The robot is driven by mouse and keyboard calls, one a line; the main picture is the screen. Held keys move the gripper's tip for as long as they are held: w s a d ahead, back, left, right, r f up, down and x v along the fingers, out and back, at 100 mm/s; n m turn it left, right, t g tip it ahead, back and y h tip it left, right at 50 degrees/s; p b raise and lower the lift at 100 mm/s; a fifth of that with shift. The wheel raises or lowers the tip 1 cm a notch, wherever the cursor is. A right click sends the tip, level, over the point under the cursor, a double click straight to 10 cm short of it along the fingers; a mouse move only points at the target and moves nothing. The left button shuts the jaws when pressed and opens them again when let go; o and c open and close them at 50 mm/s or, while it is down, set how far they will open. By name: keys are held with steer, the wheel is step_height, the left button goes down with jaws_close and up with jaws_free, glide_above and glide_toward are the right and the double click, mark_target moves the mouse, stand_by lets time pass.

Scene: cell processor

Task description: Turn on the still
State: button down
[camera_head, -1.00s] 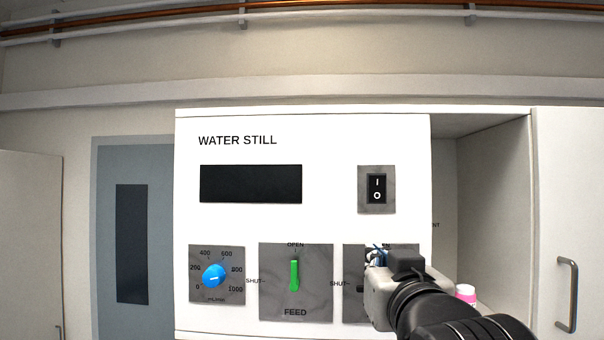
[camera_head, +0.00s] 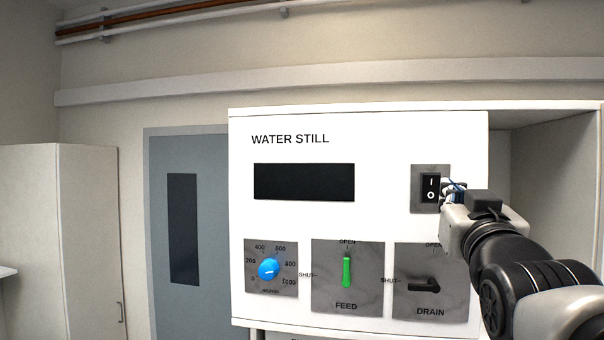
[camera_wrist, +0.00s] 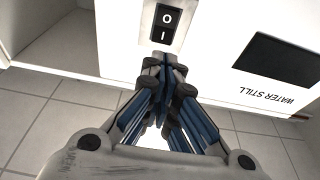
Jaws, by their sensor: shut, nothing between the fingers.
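The water still (camera_head: 390,125) is a white panel with a dark, blank display (camera_head: 304,181). Its black rocker switch (camera_head: 430,188), marked I above O, sits on a grey plate at upper right. In the wrist view the switch (camera_wrist: 166,24) appears upside down, just beyond my fingertips. My gripper (camera_head: 450,190) is shut and empty, at the right edge of the switch plate; I cannot tell if it touches. The wrist view shows my gripper (camera_wrist: 164,62) with its fingertips together. The green feed handle (camera_head: 347,271) points up to OPEN. The black drain handle (camera_head: 424,286) lies sideways towards SHUT.
A blue dial (camera_head: 268,269) is at the panel's lower left. An open shelf space (camera_head: 550,160) lies right of the panel. A grey door (camera_head: 208,150) and a pale cabinet (camera_head: 85,230) stand at left. The space before the panel's left half is clear.

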mark_target(432, 175)
steer(key=p+x, duration=0.3)
steer(key=x, duration=0.7)
steer(key=shift+p, duration=0.3)
steer(key=shift+w+r+g+p, duration=0.4)
steer(key=shift+r+p, duration=0.1)
steer(key=shift+p, duration=0.4)
steer(key=shift+s+f+b, duration=0.1)
steer(key=shift+f+b, duration=0.2)
steer(key=shift+f, duration=0.1)
